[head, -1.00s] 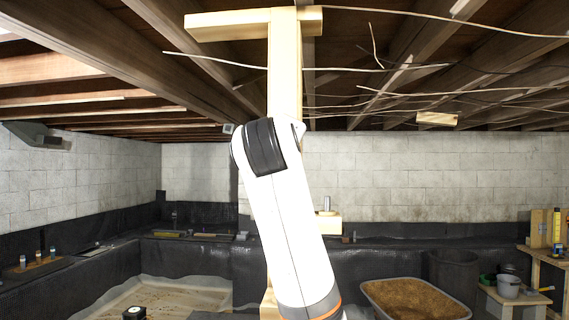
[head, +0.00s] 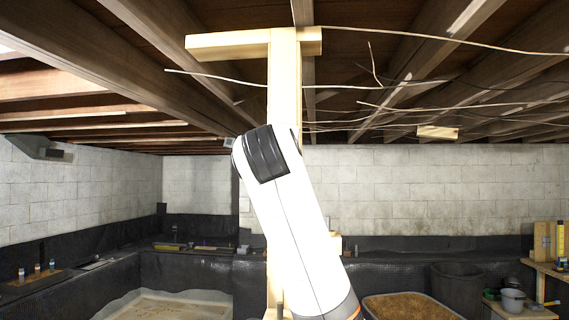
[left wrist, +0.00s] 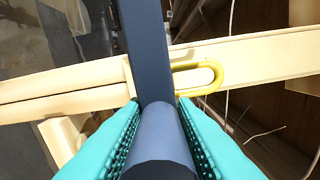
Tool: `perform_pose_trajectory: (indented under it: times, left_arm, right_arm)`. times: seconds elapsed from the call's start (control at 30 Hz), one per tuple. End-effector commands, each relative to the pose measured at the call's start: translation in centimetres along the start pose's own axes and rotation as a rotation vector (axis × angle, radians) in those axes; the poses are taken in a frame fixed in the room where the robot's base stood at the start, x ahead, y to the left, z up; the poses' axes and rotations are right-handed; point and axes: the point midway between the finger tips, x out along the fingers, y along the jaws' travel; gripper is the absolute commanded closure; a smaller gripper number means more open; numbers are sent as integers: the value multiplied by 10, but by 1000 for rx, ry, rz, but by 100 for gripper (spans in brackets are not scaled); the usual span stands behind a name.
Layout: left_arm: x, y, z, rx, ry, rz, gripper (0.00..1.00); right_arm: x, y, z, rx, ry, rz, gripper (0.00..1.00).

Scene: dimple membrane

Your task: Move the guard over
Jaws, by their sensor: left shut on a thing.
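In the left wrist view my left gripper (left wrist: 158,103) has teal ribbed fingers. They are shut on a blue-grey round handle (left wrist: 160,135). The handle meets a dark blue-grey bar (left wrist: 143,45) that runs up the picture across a pale wooden beam. A yellow loop (left wrist: 214,72), perhaps the guard, lies against the beam just right of the bar. In the head view neither gripper shows. My white arm covers part of a wooden T-shaped post (head: 284,85).
Dark joists (head: 400,70) and loose wires (head: 385,88) hang overhead. A small wood block (head: 437,132) is among them. A tub of brown granules (head: 410,306) stands lower right, beside a bench with buckets (head: 513,300). A framed pale sheet (head: 170,305) lies lower left.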

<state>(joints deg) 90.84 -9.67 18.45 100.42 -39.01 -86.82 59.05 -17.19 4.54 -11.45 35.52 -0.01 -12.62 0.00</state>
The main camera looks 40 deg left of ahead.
Motion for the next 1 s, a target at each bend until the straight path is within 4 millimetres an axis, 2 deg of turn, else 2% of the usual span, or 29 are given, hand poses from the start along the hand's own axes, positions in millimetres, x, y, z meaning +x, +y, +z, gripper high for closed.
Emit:
perform_pose_trajectory:
  times: [0.07,0.1,0.2,0.57,0.67,1.0]
  left_arm:
    - [-1,-4,1,5,-2,-12,100]
    - [-1,-4,1,5,-2,-12,72]
    - [-1,-3,1,3,-2,-9,57]
    - [-5,0,0,1,-2,-5,57]
    - [-18,2,0,-1,-1,-8,57]
    - [-90,2,-1,1,0,-10,57]
  right_arm:
    - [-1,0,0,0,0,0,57]
    - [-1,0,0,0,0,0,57]
    - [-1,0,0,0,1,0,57]
    - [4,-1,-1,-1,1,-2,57]
    - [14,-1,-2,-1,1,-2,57]
    - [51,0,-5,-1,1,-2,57]
